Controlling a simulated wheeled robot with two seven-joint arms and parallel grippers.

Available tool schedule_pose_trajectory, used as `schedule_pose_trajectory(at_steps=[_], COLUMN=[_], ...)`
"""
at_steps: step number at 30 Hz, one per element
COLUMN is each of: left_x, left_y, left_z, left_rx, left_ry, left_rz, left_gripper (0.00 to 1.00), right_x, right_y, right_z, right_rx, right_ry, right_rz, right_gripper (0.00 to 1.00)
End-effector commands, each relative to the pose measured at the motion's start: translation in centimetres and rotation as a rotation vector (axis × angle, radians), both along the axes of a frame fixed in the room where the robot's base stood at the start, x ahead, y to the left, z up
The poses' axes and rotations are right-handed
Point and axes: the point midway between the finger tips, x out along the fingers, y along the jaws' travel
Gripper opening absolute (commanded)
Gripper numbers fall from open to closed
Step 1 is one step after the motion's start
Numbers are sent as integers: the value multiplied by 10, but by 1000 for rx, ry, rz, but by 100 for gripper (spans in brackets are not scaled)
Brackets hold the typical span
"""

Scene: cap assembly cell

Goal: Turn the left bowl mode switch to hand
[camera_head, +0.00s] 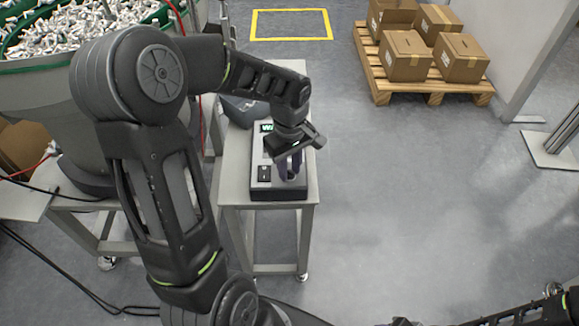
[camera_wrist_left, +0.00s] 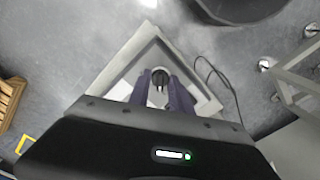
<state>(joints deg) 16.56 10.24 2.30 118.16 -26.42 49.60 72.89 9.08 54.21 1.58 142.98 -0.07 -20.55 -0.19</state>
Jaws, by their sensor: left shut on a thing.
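The grey control box (camera_head: 280,193) stands on a narrow table, with a small green-lit display (camera_head: 267,127) and a black rocker-like part (camera_head: 264,173) on its top. My left gripper (camera_head: 290,168) reaches down over the box's top from above. Its purple fingers are shut on a dark round knob (camera_wrist_left: 160,76), which appears to be the mode switch, seen between the fingertips in the left wrist view (camera_wrist_left: 162,88). The gripper hides the switch in the head view, and its pointing direction cannot be read. Of my right arm only dark parts show at the lower right edge.
A large bowl (camera_head: 50,75) full of small white parts stands left of the table (camera_head: 235,190), partly behind my left arm. A pallet (camera_head: 430,88) with cardboard boxes (camera_head: 405,57) stands at the back right. The grey floor right of the table is clear.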

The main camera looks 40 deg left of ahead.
Motion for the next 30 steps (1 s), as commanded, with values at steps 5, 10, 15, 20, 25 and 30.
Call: schedule_pose_trajectory(at_steps=[5, 10, 15, 20, 25, 30], left_x=[0, 0, 0, 1, 1, 0], left_y=[0, 0, 0, -1, 0, 0], left_z=[0, 1, 1, 1, 1, 1], left_rx=[0, 0, 0, 0, 0, 0], left_ry=[0, -1, -1, -1, -1, 0], left_rz=[-45, -131, -256, -400, -562, -723], left_gripper=[0, 0, 0, 0, 0, 0], right_x=[0, 0, 0, 0, 0, 0], right_y=[0, 0, 0, 0, 0, 0], right_z=[1, 2, 3, 5, 8, 11], right_rx=[0, 0, 0, 0, 0, 0], right_ry=[0, 0, 0, 0, 0, 0], right_rz=[0, 0, 0, 0, 0, -1], right_gripper=[36, 36, 36, 36, 36, 36])
